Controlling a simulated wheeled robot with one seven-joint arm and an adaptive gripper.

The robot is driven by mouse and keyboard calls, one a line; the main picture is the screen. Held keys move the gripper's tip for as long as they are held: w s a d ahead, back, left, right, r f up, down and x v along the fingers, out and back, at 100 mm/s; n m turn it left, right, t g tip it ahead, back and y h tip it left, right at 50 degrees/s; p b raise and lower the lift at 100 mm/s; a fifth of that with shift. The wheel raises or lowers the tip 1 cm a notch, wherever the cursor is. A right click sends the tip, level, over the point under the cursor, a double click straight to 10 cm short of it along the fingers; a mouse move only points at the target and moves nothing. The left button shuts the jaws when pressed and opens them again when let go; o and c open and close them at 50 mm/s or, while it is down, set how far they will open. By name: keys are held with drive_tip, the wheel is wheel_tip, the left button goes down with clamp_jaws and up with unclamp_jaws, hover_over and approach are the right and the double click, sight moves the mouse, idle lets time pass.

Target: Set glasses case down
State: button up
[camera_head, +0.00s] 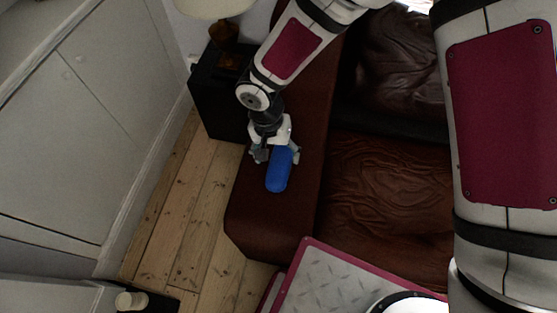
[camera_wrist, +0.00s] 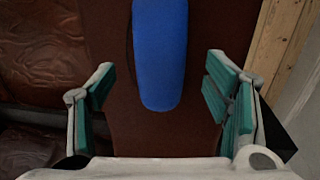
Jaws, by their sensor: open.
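The blue glasses case (camera_head: 279,171) lies on the brown sofa armrest (camera_head: 262,222) in the head view. In the wrist view the case (camera_wrist: 160,52) reaches down from the top edge, its rounded end between the fingers and its far end out of frame. My gripper (camera_head: 274,156) is over the armrest at the case's upper end. Its fingers (camera_wrist: 160,95) are spread wide in the wrist view, with a clear gap on both sides of the case. Neither finger pad touches it there.
The brown leather sofa seat (camera_head: 385,195) is right of the armrest. A black side table (camera_head: 222,98) with a lamp (camera_head: 220,12) stands behind. Pale floorboards (camera_head: 192,215) and a white cabinet (camera_head: 85,120) lie to the left. A small pale cylinder (camera_head: 131,300) stands at the lower left.

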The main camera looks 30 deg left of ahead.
sight(274, 163)
wheel_tip(274, 163, up, 7)
drive_tip(key=shift+s+a, duration=0.15)
drive_tip(key=shift+a, duration=0.25)
drive_tip(key=w+d+r+m+t+h, duration=0.1)
drive_tip(key=w+d+r, duration=0.2)
drive_tip(key=d+r, duration=0.7)
drive_tip(key=w+d+r, duration=0.2)
drive_tip(key=d+r, duration=0.7)
drive_tip(key=d, duration=0.3)
drive_tip(key=s+d+r+y, duration=0.1)
drive_tip(key=s+d+r, duration=0.2)
drive_tip(key=s+d, duration=0.4)
drive_tip(key=s+d+r+m+t+y, duration=0.1)
drive_tip(key=s+d+r, duration=0.3)
drive_tip(key=s+d, duration=0.4)
drive_tip(key=shift+s+r+m, duration=0.3)
drive_tip(key=shift+s, duration=0.65)
